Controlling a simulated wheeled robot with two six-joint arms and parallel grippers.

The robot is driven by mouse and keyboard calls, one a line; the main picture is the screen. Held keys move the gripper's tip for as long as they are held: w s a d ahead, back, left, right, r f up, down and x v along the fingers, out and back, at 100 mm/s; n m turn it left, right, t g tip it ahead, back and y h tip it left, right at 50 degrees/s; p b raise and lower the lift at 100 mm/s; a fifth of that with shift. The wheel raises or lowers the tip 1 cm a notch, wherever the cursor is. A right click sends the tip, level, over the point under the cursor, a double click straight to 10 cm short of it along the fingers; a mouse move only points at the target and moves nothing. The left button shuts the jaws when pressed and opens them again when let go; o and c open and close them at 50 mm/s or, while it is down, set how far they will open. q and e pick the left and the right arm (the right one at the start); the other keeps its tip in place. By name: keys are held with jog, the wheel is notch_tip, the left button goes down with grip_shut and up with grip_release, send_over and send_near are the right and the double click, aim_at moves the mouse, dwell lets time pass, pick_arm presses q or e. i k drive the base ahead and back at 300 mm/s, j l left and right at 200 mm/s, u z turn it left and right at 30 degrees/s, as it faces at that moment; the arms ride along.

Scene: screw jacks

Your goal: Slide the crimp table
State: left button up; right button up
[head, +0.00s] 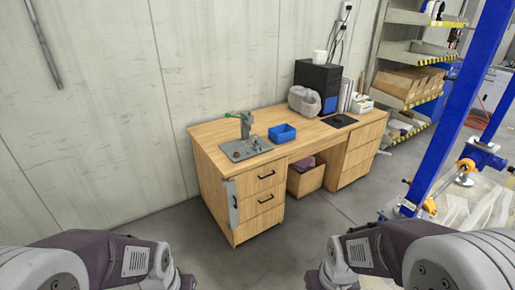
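The crimp table is a light wooden desk (215,141) standing against the wall near the middle of the head view. It has drawers with black handles at its left front and more drawers at its right. A small green and grey press (245,125) stands on a grey plate (240,151) on its left part. A blue bin (282,134) sits beside the plate. Both my arms show at the bottom corners, well short of the table. Neither gripper is in the picture.
A black tower (311,76), a grey canister (303,103) and a black pad (339,121) are on the desk. An open box (306,180) is under it. Shelves (410,55) and a blue post (455,110) stand at right. The floor (285,238) in front is clear.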

aim_at(258, 148)
jog(key=i+l+u, duration=0.45)
jog(key=i+l, duration=0.4)
jog(key=i, duration=0.25)
jog(key=i+l+u, duration=0.5)
jog(key=i+l, duration=0.5)
jog(key=l, duration=0.15)
